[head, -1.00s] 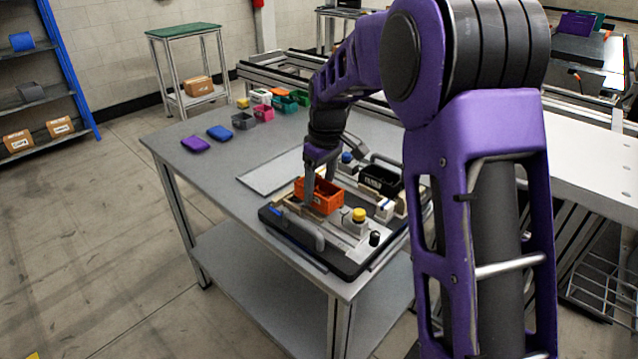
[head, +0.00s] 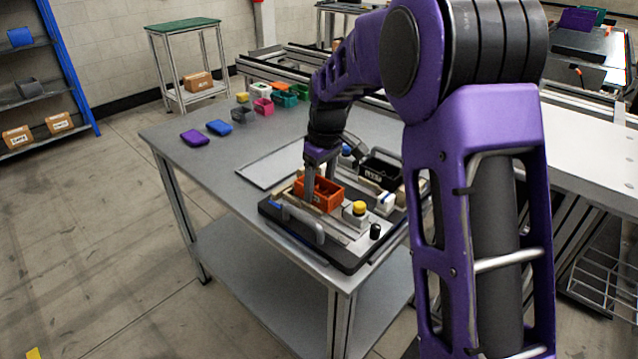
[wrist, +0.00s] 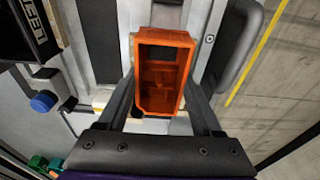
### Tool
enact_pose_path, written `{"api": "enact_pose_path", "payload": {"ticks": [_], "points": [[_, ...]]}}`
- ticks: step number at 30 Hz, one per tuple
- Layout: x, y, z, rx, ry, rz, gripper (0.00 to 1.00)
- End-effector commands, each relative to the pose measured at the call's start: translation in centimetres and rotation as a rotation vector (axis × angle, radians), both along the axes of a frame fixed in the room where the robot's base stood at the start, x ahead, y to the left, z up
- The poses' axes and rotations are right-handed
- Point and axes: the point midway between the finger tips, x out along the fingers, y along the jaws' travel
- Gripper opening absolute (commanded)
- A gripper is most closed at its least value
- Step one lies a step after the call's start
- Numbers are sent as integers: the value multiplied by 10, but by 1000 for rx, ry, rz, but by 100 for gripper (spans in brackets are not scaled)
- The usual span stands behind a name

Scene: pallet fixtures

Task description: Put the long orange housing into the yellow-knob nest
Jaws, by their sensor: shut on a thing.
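The long orange housing (head: 325,197), an open-topped box, is held between the two fingers of my gripper (head: 319,184). It also shows in the wrist view (wrist: 163,62), with a finger along each long side. The yellow knob (head: 359,208) stands just right of the housing. The housing is at the yellow-knob nest (head: 342,224), upright and roughly lined up with it. Its underside is hidden, so I cannot tell whether it is fully seated.
A grey handle (head: 302,221) edges the dark pallet (head: 345,262). Purple (head: 195,137) and blue (head: 219,128) pieces and several small bins lie on the table, which is otherwise clear at left.

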Motion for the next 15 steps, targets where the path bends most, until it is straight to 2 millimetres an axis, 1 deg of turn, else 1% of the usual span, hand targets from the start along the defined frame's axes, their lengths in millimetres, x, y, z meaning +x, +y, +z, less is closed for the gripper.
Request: {"api": "enact_pose_path", "payload": {"ticks": [2,3,8,9,15], "points": [[0,0,-3,0,0,0,4],[0,0,-3,1,-1,0,69],[0,0,-2,0,0,0,97],[0,0,-2,0,0,0,100],[0,0,-2,0,0,0,100]]}}
